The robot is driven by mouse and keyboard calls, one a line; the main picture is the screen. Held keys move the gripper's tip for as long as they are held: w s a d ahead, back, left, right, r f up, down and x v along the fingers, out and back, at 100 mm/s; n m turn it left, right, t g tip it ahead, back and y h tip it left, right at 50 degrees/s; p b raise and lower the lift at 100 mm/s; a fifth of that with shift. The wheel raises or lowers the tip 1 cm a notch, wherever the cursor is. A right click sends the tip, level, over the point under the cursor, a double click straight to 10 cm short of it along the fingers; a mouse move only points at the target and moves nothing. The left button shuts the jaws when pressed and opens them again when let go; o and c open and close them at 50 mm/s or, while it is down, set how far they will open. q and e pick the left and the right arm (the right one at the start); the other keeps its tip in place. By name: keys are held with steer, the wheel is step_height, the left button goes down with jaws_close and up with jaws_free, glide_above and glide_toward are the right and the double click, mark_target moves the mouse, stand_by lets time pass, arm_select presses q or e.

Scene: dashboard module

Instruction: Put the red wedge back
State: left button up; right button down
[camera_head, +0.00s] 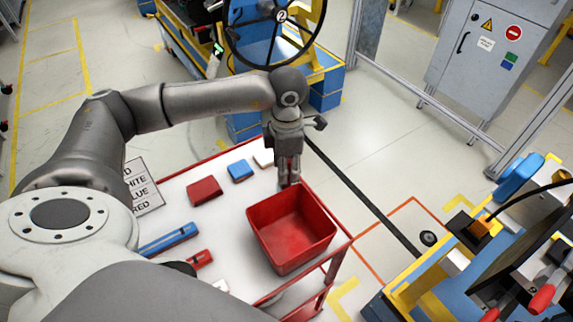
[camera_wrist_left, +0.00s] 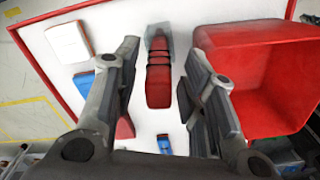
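My left gripper (camera_head: 288,170) points down over the far end of the white table top, just beyond the red bin (camera_head: 306,254). In the left wrist view its fingers (camera_wrist_left: 166,95) are spread. Between them, with white gaps on both sides, lies a red banded piece with a greyish far end, which I take for the red wedge (camera_wrist_left: 159,85). It appears untouched. In the head view the gripper mostly hides it. The bin also shows at right in the left wrist view (camera_wrist_left: 262,75). My right gripper is not in view.
Red (camera_head: 204,190), blue (camera_head: 240,171) and white (camera_head: 263,158) blocks lie left of the gripper. A blue tool (camera_head: 168,239) and a red one (camera_head: 201,258) lie nearer. A sign (camera_head: 143,186) lists colours. A steering-wheel stand (camera_head: 275,35) stands beyond the table.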

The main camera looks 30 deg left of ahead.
arm_select(q)
steer(key=shift+r+p, duration=0.55)
steer(key=shift+p, duration=0.15)
steer(key=shift+w+r, duration=0.1)
steer(key=shift+r, duration=0.25)
step_height(320, 180, up, 11)
steer(key=b, duration=0.3)
steer(key=shift+r+b, duration=0.2)
steer(key=shift+b, duration=0.15)
steer(key=shift+d, duration=0.1)
